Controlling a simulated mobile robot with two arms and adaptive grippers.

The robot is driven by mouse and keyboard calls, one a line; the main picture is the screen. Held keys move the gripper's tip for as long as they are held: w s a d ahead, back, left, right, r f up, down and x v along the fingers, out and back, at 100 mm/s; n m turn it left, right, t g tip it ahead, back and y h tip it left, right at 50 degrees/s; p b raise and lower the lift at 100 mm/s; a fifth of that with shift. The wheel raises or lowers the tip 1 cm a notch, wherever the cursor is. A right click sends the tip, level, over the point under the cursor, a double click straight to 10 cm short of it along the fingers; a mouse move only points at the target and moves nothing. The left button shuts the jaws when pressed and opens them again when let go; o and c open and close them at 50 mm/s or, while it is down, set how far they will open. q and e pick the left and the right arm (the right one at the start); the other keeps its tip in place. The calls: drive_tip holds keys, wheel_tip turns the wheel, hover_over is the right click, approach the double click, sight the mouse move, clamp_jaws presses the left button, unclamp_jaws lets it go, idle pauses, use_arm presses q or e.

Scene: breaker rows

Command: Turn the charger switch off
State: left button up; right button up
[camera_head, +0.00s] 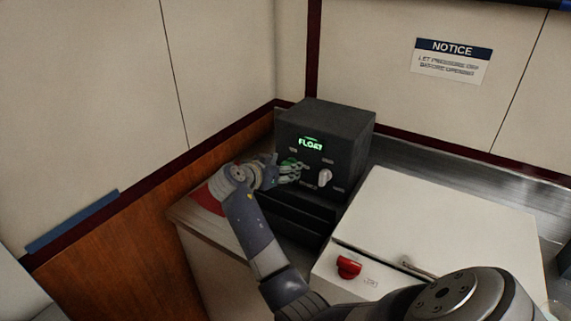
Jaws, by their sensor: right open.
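A dark box (352,125) stands in the corner, with a green lit display reading "FLOAT" (311,144) on its front. A pale knob (324,177) sits at the lower right of that front, with small labels around it. My right gripper (297,172) is open in front of the box's front, just left of the knob, with a small gap to it in the picture. The gripper hides part of the lower left of the front, where a bit of green shows. I cannot tell whether a finger touches the box. My left gripper is out of view.
A white cabinet (440,222) with a red knob (348,267) and a handle stands at the front right, close to my right arm. A wood-panelled wall is at the left. A "NOTICE" sign (451,61) hangs on the back wall.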

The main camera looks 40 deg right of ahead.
drive_tip(key=shift+w+d+f, duration=0.15)
drive_tip(key=shift+d+f, duration=0.1)
drive_tip(key=shift+d, duration=0.4)
drive_tip(key=c, duration=1.1)
drive_tip(key=shift+o, duration=0.2)
drive_tip(key=shift+n, duration=0.3)
drive_tip(key=shift+w+a+f+n+g+h, duration=0.15)
drive_tip(key=shift+n+g+h, duration=0.1)
drive_tip(key=shift+n+g, duration=0.35)
drive_tip(key=shift+w+d+r+n+g+h, duration=0.15)
drive_tip(key=shift+n+g, duration=0.25)
drive_tip(key=shift+n, duration=0.4)
drive_tip(key=shift+w+a+f+n+g+h, duration=0.15)
drive_tip(key=shift+n+g+h, duration=0.15)
drive_tip(key=shift+n+g, duration=0.3)
drive_tip(key=o, duration=1.1)
drive_tip(key=shift+c, duration=0.2)
